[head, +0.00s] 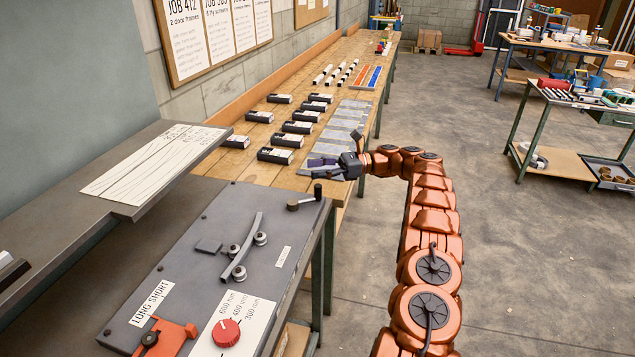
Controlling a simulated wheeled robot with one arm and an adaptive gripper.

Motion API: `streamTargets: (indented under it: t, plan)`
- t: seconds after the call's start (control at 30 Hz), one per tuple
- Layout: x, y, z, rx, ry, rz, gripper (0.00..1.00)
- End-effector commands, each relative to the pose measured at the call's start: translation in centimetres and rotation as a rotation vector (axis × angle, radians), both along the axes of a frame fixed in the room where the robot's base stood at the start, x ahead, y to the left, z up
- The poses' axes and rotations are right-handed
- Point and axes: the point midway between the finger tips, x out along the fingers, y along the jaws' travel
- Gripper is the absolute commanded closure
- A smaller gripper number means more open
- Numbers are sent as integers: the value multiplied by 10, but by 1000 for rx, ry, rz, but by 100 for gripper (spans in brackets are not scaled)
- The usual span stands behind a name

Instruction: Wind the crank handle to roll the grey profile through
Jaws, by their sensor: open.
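The grey profile (248,246) is a slightly curved bar lying among small round rollers (260,238) on the grey machine top. The crank handle (304,201) is at the far right corner of that top, with an upright black knob (317,190). My gripper (335,156) is open and empty, beyond and slightly right of the crank, apart from it in the picture. Its height above the bench is hard to tell.
A red dial (226,333) and an orange clamp-like part (165,338) sit at the machine's near end. A raised shelf (190,165) with a drawing sheet is at left. Black boxes (281,156) stand on the wooden bench behind.

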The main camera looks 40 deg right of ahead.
Motion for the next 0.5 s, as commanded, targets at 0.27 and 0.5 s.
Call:
streamTargets:
  t: [0.27,0.5]
  plan:
    - [0,-1,21,0,0,-2,50]
    - [0,-1,22,1,0,-1,50]
